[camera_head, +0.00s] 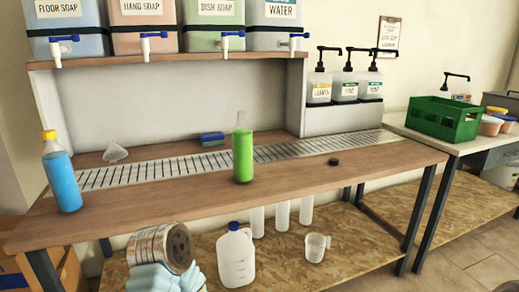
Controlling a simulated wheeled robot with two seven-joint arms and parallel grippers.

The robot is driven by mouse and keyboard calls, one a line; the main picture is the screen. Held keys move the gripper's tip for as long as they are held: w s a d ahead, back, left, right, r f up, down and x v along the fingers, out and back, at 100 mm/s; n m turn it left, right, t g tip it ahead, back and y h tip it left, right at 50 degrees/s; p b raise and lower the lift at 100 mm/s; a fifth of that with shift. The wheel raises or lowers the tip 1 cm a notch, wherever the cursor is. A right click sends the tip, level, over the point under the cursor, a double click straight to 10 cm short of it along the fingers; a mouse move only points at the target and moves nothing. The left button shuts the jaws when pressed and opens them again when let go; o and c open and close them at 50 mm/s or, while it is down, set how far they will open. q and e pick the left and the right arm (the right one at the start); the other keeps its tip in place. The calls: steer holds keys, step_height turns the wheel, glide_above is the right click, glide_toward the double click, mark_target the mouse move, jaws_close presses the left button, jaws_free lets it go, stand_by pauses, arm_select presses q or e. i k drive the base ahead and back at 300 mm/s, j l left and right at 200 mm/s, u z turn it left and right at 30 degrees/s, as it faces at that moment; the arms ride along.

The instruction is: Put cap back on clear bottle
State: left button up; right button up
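The clear bottle (243,148) stands upright and uncapped on the front wooden strip of the counter, filled with green liquid nearly to its neck. A small black cap (333,162) lies on the counter to its right, apart from the bottle. A second clear bottle (62,180) with blue liquid stands at the left end, with a yellow cap (48,135) on it. Neither gripper can be made out in the head view.
A funnel (115,153) and a blue sponge (211,138) lie behind the drain grate (160,170). Pump bottles (344,88) stand at right. A white jug (236,257) is on the lower shelf. The counter between bottle and cap is clear.

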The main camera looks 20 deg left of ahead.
mark_target(242, 134)
steer(key=i+l, duration=0.3)
steer(key=l, duration=0.15)
steer(key=i+l+u, duration=0.1)
steer(key=i+l, duration=0.25)
steer(key=l, duration=0.1)
